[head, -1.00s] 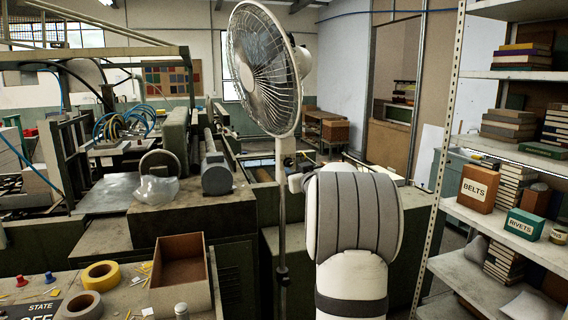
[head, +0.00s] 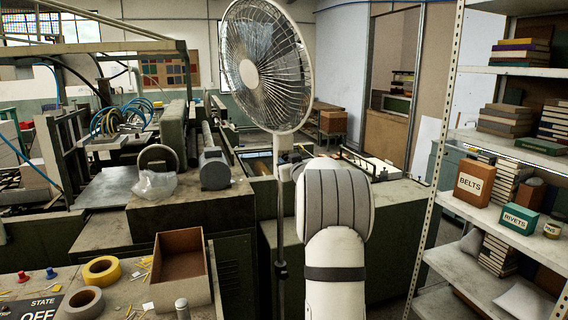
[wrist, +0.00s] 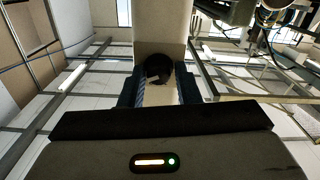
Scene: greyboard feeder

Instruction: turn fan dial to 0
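The standing fan (head: 266,66) is in the middle of the head view, with a round wire cage on a thin pole (head: 281,225). Its dial is hidden in the head view behind my arm. In the wrist view a dark round knob (wrist: 159,69), which looks like the fan dial, sits on a pale housing (wrist: 160,33). My gripper (wrist: 158,91) has its two dark blue fingers apart, one on each side below the knob. I cannot tell whether they touch it. In the head view my gripper is hidden behind my white arm, close to the pole.
A shelf with books, a BELTS box (head: 475,182) and a RIVETS box (head: 519,218) stands at the right. A workbench with an open cardboard box (head: 182,262) and tape rolls (head: 101,269) is at the lower left. Green machinery (head: 190,213) stands behind the pole.

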